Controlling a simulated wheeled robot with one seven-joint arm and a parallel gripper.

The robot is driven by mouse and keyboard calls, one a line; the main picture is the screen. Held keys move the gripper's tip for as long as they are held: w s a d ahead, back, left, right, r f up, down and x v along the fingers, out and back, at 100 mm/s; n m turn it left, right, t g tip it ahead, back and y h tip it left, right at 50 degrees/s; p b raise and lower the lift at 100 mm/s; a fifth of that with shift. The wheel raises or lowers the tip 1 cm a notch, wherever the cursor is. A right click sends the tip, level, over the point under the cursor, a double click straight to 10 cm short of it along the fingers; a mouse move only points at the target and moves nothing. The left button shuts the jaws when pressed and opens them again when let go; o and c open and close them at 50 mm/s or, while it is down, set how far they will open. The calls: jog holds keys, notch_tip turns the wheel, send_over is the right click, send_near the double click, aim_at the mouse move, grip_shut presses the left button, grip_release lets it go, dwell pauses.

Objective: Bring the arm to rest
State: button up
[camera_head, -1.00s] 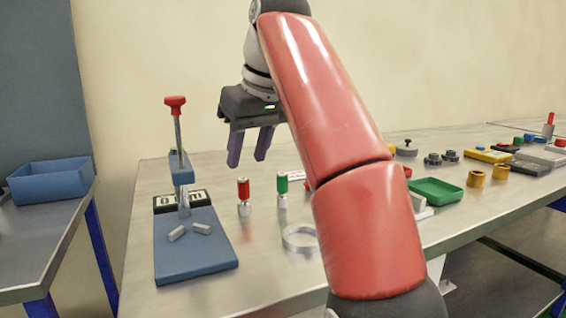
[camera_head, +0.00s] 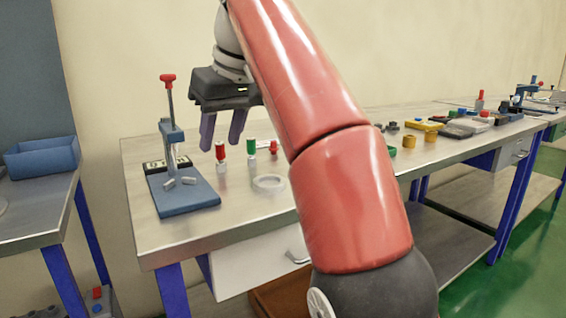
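My gripper (camera_head: 223,130) hangs from my red arm, raised above the steel workbench and in front of the wall. Its two purple-grey fingers point down, spread apart with a gap between them and nothing visible in it. Below it on the bench (camera_head: 240,213) stand a red-topped cylinder (camera_head: 220,151) and a green-topped cylinder (camera_head: 251,147). A pale ring (camera_head: 269,183) lies next to them. The gripper looks clear of all of these. My arm hides the middle of the bench.
A blue press stand (camera_head: 184,194) with a red knob is at the bench's left end. A blue bin (camera_head: 42,157) sits on another table at far left. Yellow, grey and green parts lie along the bench to the right. Green floor (camera_head: 520,265) is open at lower right.

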jog(key=s+d+f+m+t, duration=0.1)
jog(key=s+d+f+m, duration=0.1)
jog(key=d+f, duration=0.35)
jog(key=s+d+f+m+t, duration=0.1)
jog(key=s+d+f+m, duration=0.15)
jog(key=d, duration=0.65)
jog(key=s+d+f+m+h, duration=0.1)
jog(key=s+d+f, duration=0.2)
jog(key=s+f, duration=0.2)
jog(key=s+d+f+m+h, duration=0.1)
jog(key=s+d+f, duration=0.3)
jog(key=f, duration=0.6)
jog(key=s+d+f+m+h, duration=0.1)
jog(key=s+d+f+m, duration=0.1)
jog(key=s+f, duration=0.3)
notch_tip(320, 180, down, 3)
jog(key=shift+s+d+r+t, duration=0.1)
jog(key=shift+s+d+t, duration=0.2)
jog(key=shift+d, duration=0.6)
